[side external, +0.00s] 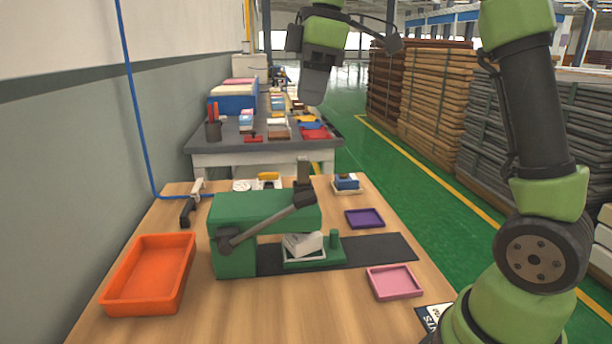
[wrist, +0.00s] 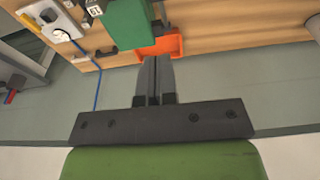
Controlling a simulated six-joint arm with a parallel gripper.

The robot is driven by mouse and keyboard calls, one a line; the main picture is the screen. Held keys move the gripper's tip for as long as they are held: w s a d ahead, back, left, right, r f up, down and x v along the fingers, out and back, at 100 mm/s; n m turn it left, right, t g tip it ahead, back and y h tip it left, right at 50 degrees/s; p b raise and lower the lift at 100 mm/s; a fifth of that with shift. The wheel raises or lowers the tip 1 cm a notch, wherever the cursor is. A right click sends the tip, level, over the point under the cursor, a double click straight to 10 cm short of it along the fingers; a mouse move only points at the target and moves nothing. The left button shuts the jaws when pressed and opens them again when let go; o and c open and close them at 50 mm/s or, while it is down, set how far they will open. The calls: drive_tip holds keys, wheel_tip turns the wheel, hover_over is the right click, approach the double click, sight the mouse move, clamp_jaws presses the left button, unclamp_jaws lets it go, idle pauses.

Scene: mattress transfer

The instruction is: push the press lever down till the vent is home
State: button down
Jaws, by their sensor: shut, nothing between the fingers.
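The green press (side external: 260,212) stands on the wooden table; part of it shows in the wrist view (wrist: 125,22). Its grey lever (side external: 268,222) slants up to the right from a pivot at the press's left end to an upright dark handle (side external: 303,174). A pale block, apparently the vent (side external: 303,243), sits tilted on a white-rimmed seat under the press arm. Its underside is hidden. My gripper (side external: 313,98) is shut and empty, pointing down, high above the lever handle and apart from it. Its closed fingers also show in the wrist view (wrist: 154,75).
An orange tray (side external: 150,275) lies left of the press. A purple tray (side external: 364,218) and a pink tray (side external: 394,282) lie to the right, beside a dark mat (side external: 385,250). A blue block (side external: 346,182) sits at the back. A blue cable (side external: 135,100) hangs along the wall.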

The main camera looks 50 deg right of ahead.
approach(304, 196)
drive_tip(key=f, duration=0.3)
drive_tip(key=w+a+f, duration=0.1)
drive_tip(key=f, duration=0.1)
drive_tip(key=shift+w+f, duration=0.1)
drive_tip(key=shift+f, duration=0.05)
drive_tip(key=shift+d+f, duration=0.1)
drive_tip(key=shift+f, duration=0.45)
drive_tip(key=shift+s+d+f+t+y, duration=0.5)
drive_tip(key=shift+s+d+f, duration=0.05)
drive_tip(key=shift+f, duration=2)
drive_tip(key=shift+s+d+f+t+y, duration=0.5)
drive_tip(key=shift+s+d+f, duration=0.1)
drive_tip(key=shift+f, duration=1.95)
drive_tip(key=shift+s+d+f+t+y, duration=0.5)
drive_tip(key=shift+s+d+f, duration=0.05)
drive_tip(key=shift+f, duration=2)
